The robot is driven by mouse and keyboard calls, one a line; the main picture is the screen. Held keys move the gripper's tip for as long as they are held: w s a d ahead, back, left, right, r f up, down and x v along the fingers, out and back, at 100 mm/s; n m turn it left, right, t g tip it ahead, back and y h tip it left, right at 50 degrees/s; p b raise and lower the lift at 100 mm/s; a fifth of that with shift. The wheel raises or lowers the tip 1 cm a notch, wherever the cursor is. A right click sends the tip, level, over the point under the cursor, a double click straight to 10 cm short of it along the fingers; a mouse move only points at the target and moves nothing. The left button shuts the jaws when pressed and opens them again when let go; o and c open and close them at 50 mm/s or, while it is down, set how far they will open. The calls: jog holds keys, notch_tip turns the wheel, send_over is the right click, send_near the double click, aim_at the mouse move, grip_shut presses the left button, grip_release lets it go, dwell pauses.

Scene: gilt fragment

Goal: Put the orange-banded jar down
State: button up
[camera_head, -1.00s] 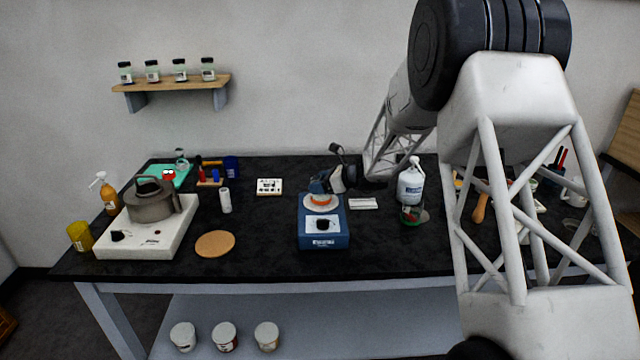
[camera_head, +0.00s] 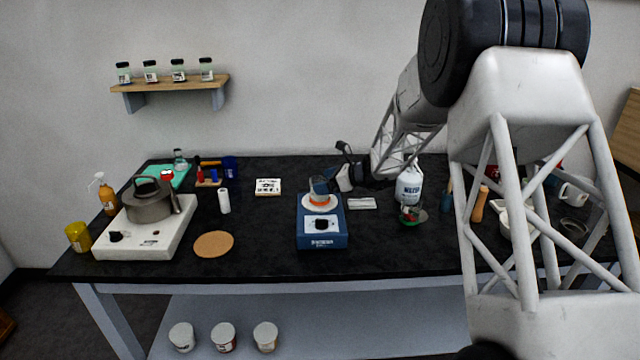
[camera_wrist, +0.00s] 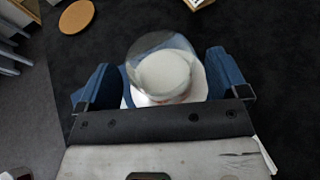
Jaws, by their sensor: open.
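The orange-banded jar (camera_head: 319,199) stands upright on the round white plate (camera_head: 308,206) of a blue stirrer (camera_head: 322,238) in the middle of the table. In the wrist view the clear, round jar (camera_wrist: 165,75) shows from above, with a pale inside. My gripper (camera_head: 330,184) is at the jar, reaching in from the back right. Its two blue fingers stand apart on either side of the jar in the wrist view (camera_wrist: 160,78), with gaps beside the glass. The gripper's palm hides part of the plate there.
A cork mat (camera_head: 213,244) lies left of the stirrer, and a kettle (camera_head: 150,203) sits on a white hotplate (camera_head: 160,243).

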jog(key=v, duration=0.9)
jog(key=shift+d+r, duration=0.15)
dwell(0.4)
jog(key=s+a+r+n+g+h, duration=0.1)
jog(key=s+r+n+h, duration=0.2)
jog(key=s, duration=0.6)
jog(key=s+r+n+g, duration=0.2)
jog(key=s+r+n, duration=0.2)
jog(key=s, duration=0.4)
jog(key=s+a+r+n+g+h, duration=0.1)
jog(key=s+r+n+h, duration=0.2)
jog(key=s, duration=0.6)
jog(key=s+d+n+h, duration=0.2)
jog(key=s+n, duration=0.2)
jog(key=s, duration=0.5)
jog(key=s+d+n+h, duration=0.2)
jog(key=s+n, duration=0.2)
jog(key=s, duration=0.6)
jog(key=s+d+n+t+h, duration=0.1)
jog(key=s+n, duration=0.3)
jog(key=s, duration=0.5)
jog(key=shift+s+d+h, duration=0.2)
jog(key=shift+d+h, duration=0.55)
jog(key=shift+h, duration=0.15)
jog(key=shift+f, duration=0.15)
